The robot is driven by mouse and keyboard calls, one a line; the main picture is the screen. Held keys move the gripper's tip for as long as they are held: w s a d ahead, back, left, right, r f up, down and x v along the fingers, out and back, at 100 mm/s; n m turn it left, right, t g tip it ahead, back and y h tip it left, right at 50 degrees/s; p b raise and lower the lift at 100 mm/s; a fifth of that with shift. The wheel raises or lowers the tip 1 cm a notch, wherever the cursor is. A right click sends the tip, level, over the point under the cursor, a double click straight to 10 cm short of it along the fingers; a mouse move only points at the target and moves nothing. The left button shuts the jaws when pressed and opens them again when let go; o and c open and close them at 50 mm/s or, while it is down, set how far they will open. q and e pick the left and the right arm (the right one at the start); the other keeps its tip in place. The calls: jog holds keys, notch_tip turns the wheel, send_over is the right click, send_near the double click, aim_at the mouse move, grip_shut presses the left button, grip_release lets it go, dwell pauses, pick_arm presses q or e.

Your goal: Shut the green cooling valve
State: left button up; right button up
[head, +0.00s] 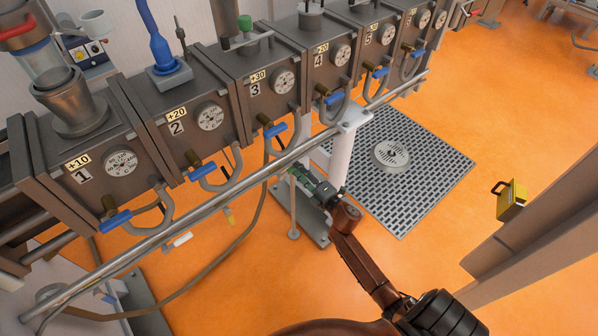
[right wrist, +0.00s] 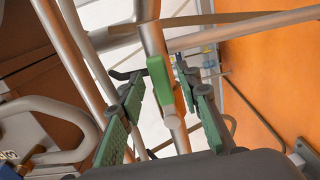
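The green valve handle (right wrist: 160,84) shows in the right wrist view, in front of a grey pipe and roughly in line with it. My right gripper (right wrist: 160,76) is open, with one green-padded finger on each side of the handle. Narrow gaps seem to show between the handle and both fingertips. In the head view my right gripper (head: 308,184) is below the long metal rail, beside a white post. There I cannot clearly tell the green handle from the green finger pads. My left gripper is not in view.
A long metal rail (head: 225,187) runs in front of several numbered grey boxes with gauges and blue-handled valves. A hose (head: 228,252) hangs below the rail. A floor grate (head: 425,165) lies right of the post. Open orange floor lies around.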

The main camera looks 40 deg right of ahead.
grip_shut()
